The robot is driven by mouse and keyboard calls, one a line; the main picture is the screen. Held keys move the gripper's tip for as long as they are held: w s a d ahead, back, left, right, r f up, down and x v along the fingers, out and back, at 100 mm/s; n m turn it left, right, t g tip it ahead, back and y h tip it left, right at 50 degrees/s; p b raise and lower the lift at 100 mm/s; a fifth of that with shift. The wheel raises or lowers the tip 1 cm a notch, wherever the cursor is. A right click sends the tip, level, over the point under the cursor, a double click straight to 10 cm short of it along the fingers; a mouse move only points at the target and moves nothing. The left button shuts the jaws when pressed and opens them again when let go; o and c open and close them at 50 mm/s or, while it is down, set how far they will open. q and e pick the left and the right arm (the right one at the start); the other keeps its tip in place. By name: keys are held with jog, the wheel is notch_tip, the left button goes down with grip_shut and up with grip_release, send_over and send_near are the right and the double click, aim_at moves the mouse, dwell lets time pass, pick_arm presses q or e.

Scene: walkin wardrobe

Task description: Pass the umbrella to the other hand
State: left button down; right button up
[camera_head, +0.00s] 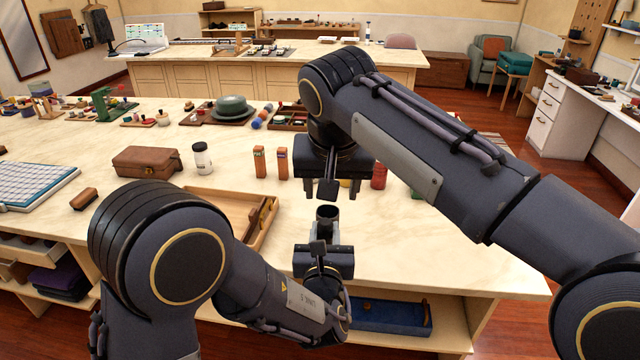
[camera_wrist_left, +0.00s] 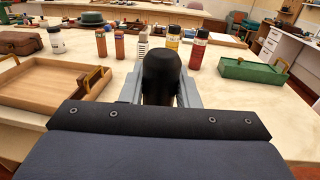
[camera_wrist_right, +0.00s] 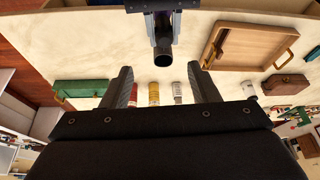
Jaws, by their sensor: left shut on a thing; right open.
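The umbrella (camera_head: 327,222) is a short black cylinder, standing roughly upright above the front edge of the marble-topped table. My left gripper (camera_head: 323,246) is shut on it; the left wrist view shows its rounded black body (camera_wrist_left: 162,78) between the two fingers. My right gripper (camera_head: 328,188) is above and slightly behind it, pointing down. In the right wrist view its fingers (camera_wrist_right: 163,88) are spread and empty, and the umbrella's open-looking round end (camera_wrist_right: 164,57) shows apart from them, beyond the fingertips. The umbrella's lower part is hidden by my left gripper.
A wooden tray (camera_head: 226,207) lies left of my grippers on the table. Two small orange-brown boxes (camera_head: 259,162), a white jar (camera_head: 202,158) and a brown case (camera_head: 147,163) stand behind it. A green box (camera_wrist_left: 252,69) is at the right. A blue tray (camera_head: 388,318) sits on a shelf below.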

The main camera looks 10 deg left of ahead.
aim_at(320, 222)
jog(key=x, duration=0.4)
jog(key=a+x, duration=0.1)
jog(key=x, duration=0.7)
jog(key=shift+a, duration=0.35)
pick_arm(q)
jog(key=shift+d, duration=0.15)
pick_arm(e)
jog(key=shift+a, duration=0.15)
jog(key=c, duration=1.1)
pick_arm(q)
jog(key=c, duration=1)
grip_release()
pick_arm(e)
jog(key=shift+r, duration=0.1)
grip_shut()
